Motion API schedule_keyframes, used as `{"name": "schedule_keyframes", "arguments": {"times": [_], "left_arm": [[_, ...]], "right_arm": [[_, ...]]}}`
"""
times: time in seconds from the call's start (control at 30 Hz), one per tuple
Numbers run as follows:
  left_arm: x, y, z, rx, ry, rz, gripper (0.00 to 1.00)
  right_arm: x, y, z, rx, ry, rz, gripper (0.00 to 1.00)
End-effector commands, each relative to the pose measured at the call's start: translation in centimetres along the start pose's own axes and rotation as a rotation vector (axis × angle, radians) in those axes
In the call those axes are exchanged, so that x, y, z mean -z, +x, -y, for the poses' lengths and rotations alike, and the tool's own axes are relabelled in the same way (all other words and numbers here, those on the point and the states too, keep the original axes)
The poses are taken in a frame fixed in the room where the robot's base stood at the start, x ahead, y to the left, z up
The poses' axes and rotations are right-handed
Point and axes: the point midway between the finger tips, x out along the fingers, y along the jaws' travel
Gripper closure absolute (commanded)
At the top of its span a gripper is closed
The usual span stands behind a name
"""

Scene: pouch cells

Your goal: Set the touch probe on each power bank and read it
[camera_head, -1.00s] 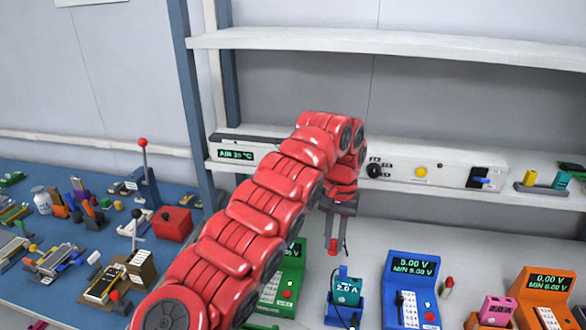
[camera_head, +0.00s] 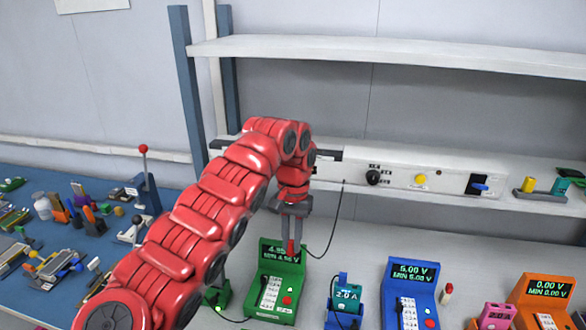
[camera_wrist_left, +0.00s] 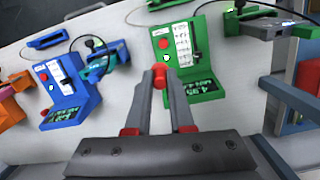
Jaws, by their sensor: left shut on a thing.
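My left gripper (camera_head: 292,222) is shut on a small red touch probe (camera_head: 291,248), held pointing down in front of the green meter (camera_head: 262,303). Its display reads about 4.95 V, with small digits blurred. In the left wrist view the probe (camera_wrist_left: 160,74) is between the fingertips, beside the green meter (camera_wrist_left: 198,62); contact cannot be told. A teal power bank (camera_head: 348,293) marked 2.0 A sits in a blue cradle (camera_head: 341,318). The blue meter (camera_head: 420,280) reads 5.00 V. A pink power bank (camera_head: 497,316) stands beside the orange meter (camera_head: 560,310), which reads 0.00 V. My right gripper is not in view.
A white instrument panel (camera_head: 440,180) with knobs runs along the low shelf, and a black cable (camera_head: 339,215) hangs from there. A red button post (camera_head: 447,291) stands between the meters. A blue bench (camera_head: 45,280) at left holds many small parts.

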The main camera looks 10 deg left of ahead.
Motion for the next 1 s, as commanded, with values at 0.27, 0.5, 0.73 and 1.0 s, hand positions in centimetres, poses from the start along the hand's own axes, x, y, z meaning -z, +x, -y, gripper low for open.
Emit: {"name": "schedule_keyframes", "arguments": {"times": [0.27, 0.5, 0.73, 1.0], "left_arm": [[-0.7, 0.0, 4.2, 0.0, -0.002, 0.0, 1.0], [-0.9, 0.0, 5.7, 0.0, -0.001, 0.0, 1.0], [-1.4, 0.1, 8.8, 0.0, -0.003, 0.0, 1.0], [-2.0, 0.1, 12.3, 0.0, -0.002, 0.001, 1.0]], "right_arm": [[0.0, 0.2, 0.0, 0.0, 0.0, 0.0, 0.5], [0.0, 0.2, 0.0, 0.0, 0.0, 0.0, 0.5], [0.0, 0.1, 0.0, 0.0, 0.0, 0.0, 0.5], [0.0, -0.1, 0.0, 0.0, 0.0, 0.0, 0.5]]}}
